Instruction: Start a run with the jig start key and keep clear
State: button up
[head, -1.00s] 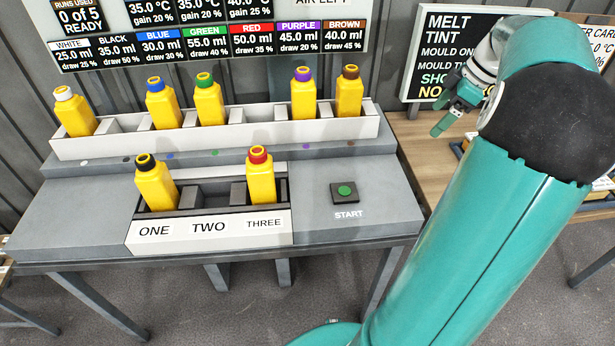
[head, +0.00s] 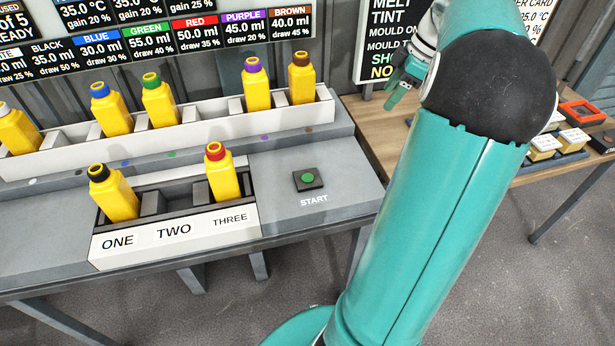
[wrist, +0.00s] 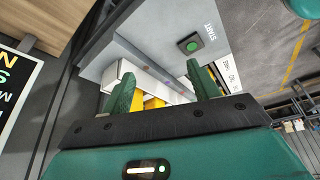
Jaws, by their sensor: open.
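The start key is a green button (head: 308,178) on a black square base, set in the grey bench right of the jig, with START printed in front of it. It also shows in the wrist view (wrist: 190,45), beyond my fingertips and apart from them. My gripper (head: 401,84) is above and behind the bench's right end in the head view. In the wrist view its green fingers (wrist: 160,85) are spread and empty. The jig (head: 175,235) holds a black-capped can (head: 113,197) in slot ONE and a red-capped can (head: 224,178) in slot THREE. Slot TWO looks empty.
A white rack (head: 205,128) behind the jig holds several yellow cans with coloured caps. A readout board (head: 150,40) hangs above it. A wooden table (head: 375,130) at right carries small blocks and a red frame (head: 581,112). The bench around the key is clear.

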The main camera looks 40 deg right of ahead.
grip_shut()
dwell(1.4)
